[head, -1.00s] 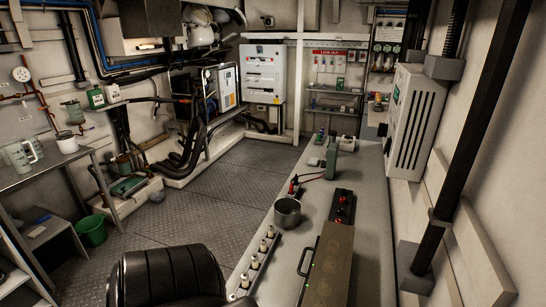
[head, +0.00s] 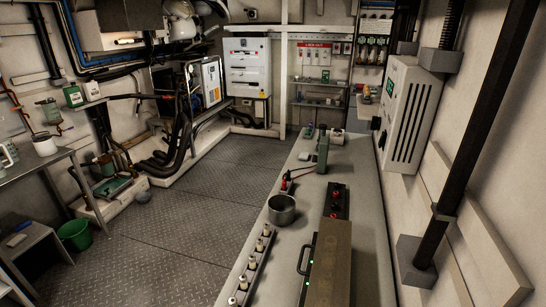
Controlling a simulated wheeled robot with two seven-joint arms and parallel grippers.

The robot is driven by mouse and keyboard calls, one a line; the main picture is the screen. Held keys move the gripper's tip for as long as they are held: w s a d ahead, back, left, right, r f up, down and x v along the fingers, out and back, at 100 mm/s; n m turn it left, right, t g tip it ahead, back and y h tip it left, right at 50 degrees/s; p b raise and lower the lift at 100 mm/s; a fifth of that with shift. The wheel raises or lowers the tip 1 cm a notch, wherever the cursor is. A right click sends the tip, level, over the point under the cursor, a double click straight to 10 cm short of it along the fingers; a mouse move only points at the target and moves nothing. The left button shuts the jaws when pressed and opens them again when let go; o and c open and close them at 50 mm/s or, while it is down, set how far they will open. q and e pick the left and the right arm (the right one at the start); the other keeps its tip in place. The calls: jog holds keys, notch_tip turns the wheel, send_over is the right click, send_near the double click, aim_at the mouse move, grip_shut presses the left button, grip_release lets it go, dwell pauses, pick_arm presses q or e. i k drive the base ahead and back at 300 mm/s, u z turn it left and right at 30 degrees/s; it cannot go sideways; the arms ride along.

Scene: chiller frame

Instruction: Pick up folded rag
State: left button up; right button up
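I cannot make out a folded rag for certain in the head view. A small blue item (head: 16,240) lies on the lower left shelf, too small to identify. Neither of my grippers is in view.
A long grey bench (head: 361,212) runs down the right, holding a metal pot (head: 282,209), a long brown box (head: 331,262) and a row of white-topped parts (head: 261,245). A green bucket (head: 75,235) stands left beside a metal shelf (head: 38,246). The floor plates (head: 180,245) between are clear.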

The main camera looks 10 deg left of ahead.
aim_at(303, 156)
jog(key=u, duration=0.85)
jog(key=k, duration=1.15)
jog(key=u, duration=1.3)
jog(key=i, duration=2.85)
jog(key=z, duration=1.4)
jog(key=i, duration=0.75)
jog(key=z, duration=1.45)
jog(key=i, duration=1.55)
jog(key=z, duration=0.1)
